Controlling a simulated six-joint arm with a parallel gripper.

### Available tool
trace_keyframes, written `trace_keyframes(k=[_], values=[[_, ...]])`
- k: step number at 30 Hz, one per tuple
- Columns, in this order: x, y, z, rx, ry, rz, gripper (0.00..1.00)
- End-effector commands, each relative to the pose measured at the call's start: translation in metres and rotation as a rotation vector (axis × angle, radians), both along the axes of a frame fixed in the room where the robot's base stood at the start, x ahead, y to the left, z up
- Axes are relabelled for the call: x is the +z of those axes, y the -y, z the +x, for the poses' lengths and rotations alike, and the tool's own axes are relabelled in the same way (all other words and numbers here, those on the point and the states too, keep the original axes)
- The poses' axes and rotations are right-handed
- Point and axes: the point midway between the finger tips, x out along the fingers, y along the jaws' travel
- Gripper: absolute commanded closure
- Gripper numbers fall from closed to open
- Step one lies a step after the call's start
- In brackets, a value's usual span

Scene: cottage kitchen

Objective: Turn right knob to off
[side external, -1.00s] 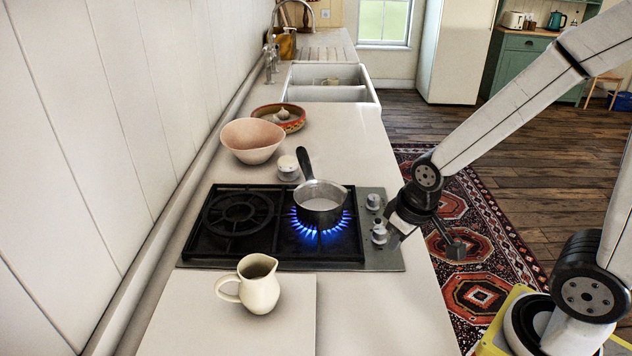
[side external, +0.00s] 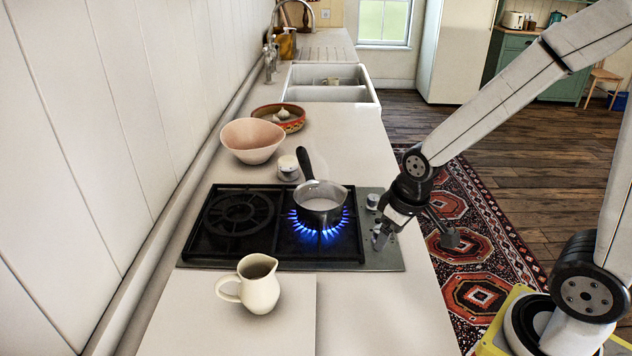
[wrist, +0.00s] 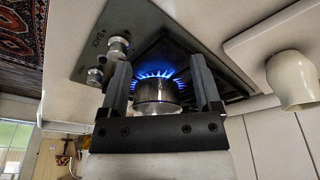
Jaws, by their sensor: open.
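The hob's front panel (side external: 368,258) carries two pale round knobs. The far knob (side external: 373,201) is clear of my gripper in the side view and shows smaller in the wrist view (wrist: 95,75). The near knob (wrist: 118,45) is just beyond one fingertip in the wrist view. In the side view my gripper (side external: 381,240) hides most of this near knob. My gripper (wrist: 160,66) is open, with nothing between its fingers. I cannot tell whether a finger touches the knob. Blue flames (side external: 304,235) burn under the saucepan (side external: 320,205).
The saucepan's black handle points to the back. A cream jug (side external: 259,287) stands on a board nearer the camera. A pink bowl (side external: 252,141), a red dish (side external: 281,121) and a small white pot (side external: 288,166) stand behind the hob. The counter's right front is bare.

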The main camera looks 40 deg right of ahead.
Motion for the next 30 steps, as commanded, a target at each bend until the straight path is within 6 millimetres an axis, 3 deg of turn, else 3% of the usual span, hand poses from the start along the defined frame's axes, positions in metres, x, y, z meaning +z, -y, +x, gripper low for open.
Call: trace_keyframes(k=[8,18,24,30], values=[[0.005,0.034,0.055,0.178,-0.060,-0.046,0.19],[0.005,0.099,0.121,0.458,-0.145,-0.078,0.19],[0.001,0.138,0.147,0.612,-0.184,-0.078,0.19],[-0.002,0.161,0.158,0.704,-0.204,-0.072,0.19]])
